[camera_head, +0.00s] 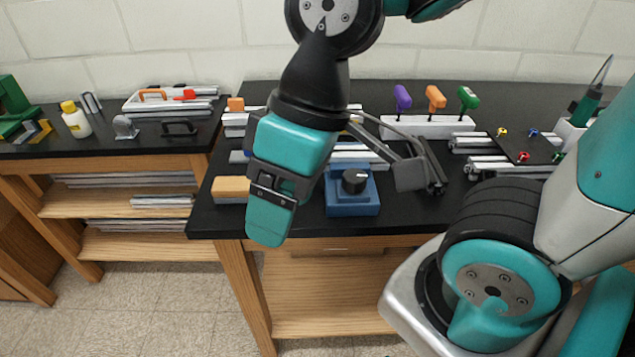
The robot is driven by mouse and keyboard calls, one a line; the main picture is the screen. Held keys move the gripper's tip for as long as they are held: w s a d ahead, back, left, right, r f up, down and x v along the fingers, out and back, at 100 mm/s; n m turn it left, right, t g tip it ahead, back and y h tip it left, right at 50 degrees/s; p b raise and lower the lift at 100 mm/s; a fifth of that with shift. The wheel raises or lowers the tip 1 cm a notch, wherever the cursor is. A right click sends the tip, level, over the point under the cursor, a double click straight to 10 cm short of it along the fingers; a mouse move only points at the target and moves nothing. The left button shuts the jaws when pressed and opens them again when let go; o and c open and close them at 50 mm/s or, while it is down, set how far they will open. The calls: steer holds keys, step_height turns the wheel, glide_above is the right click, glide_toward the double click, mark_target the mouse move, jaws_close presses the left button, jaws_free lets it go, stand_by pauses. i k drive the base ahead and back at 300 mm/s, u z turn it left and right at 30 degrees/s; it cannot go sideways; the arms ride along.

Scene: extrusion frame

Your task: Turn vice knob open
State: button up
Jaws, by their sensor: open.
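The vice knob appears to be the round black knob (355,181) with a pale mark, on top of a blue box (353,203). It stands near the front edge of the black-topped bench.
A wood-coloured block (230,188) lies left of my gripper. Purple, orange and green-handled tools (436,98) stand in a pale holder behind. A dark plate (520,143) with coloured knobs and rails lies right. A second bench (100,147) holds a yellow-capped bottle (75,120).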

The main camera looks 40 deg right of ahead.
mark_target(355, 181)
steer(key=z, duration=0.05)
steer(key=k, duration=1.1)
steer(key=u, duration=0.45)
steer(key=i, duration=0.7)
steer(key=u, duration=0.05)
